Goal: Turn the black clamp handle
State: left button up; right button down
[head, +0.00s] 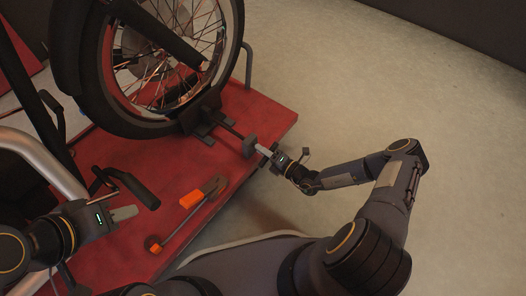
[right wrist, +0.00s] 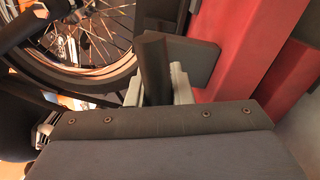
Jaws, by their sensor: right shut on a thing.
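The black clamp handle (head: 250,145) stands at the end of a dark rod beside the wheel clamp (head: 205,122), near the right edge of the red lift. My right gripper (head: 264,151) is shut on the handle. In the right wrist view, a dark bar of the handle (right wrist: 154,65) stands between the pale fingers, with a flat dark block (right wrist: 195,60) beside it. The clamp sits at the foot of the motorcycle wheel (head: 165,60). My left gripper (head: 124,213) is at the lower left, apart from the clamp; its finger gap cannot be made out.
An orange and grey tool (head: 202,193) lies on the red lift platform (head: 245,110). A black handlebar grip (head: 135,190) and a silver tube (head: 45,155) are close to my left gripper. The grey floor (head: 400,90) to the right is clear.

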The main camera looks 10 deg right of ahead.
jog(key=m+b, duration=0.1)
jog(key=m, duration=0.4)
jog(key=shift+m, duration=0.3)
jog(key=c, duration=2)
grip_release()
jog(key=shift+m+b, duration=0.35)
jog(key=shift+m, duration=1.75)
jog(key=shift+o, duration=0.3)
jog(key=o, duration=0.9)
